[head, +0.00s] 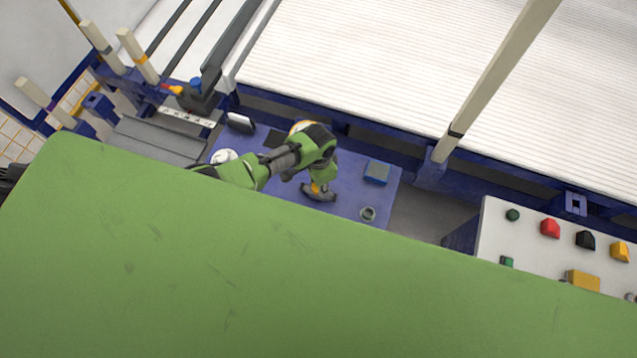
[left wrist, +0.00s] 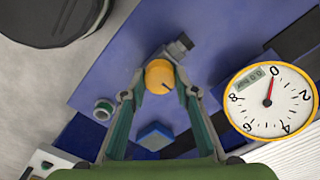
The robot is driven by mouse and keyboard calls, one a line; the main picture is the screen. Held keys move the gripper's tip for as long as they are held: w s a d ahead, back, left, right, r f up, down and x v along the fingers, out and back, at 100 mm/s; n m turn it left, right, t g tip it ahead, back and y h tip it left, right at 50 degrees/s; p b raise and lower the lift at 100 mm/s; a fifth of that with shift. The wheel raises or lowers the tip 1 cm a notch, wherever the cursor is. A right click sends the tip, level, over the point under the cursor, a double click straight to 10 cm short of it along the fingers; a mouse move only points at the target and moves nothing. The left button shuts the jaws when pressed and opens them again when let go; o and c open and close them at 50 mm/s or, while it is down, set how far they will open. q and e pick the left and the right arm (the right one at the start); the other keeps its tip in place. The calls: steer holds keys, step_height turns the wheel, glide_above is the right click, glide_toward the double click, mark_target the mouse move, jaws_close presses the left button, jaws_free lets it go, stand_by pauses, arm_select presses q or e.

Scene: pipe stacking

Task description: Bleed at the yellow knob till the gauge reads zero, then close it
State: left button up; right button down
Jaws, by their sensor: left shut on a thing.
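The yellow knob (left wrist: 158,74) sits on a dark grey fitting on the blue panel (left wrist: 105,70) in the left wrist view, with a dark mark on its face. My left gripper (left wrist: 161,82) is shut on the knob, one finger on each side. In the head view my left gripper (head: 318,190) is over the panel, and only a little yellow of the knob shows. The round gauge (left wrist: 271,101) has a yellow rim and a white face. Its red needle points at or very near 0. In the head view my arm hides most of the gauge. My right gripper is not in view.
A blue block (head: 376,172) and a small round fitting (head: 367,214) stand on the panel right of my gripper. A control box (head: 530,243) with coloured buttons is at the right. A white ribbed surface (head: 400,70) lies behind. My green body covers the foreground.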

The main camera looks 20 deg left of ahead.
arm_select(q)
steer(key=shift+s+m, duration=0.1)
steer(key=shift+m, duration=0.4)
steer(key=o, duration=1.1)
steer(key=shift+r, duration=0.55)
step_height(320, 180, up, 11)
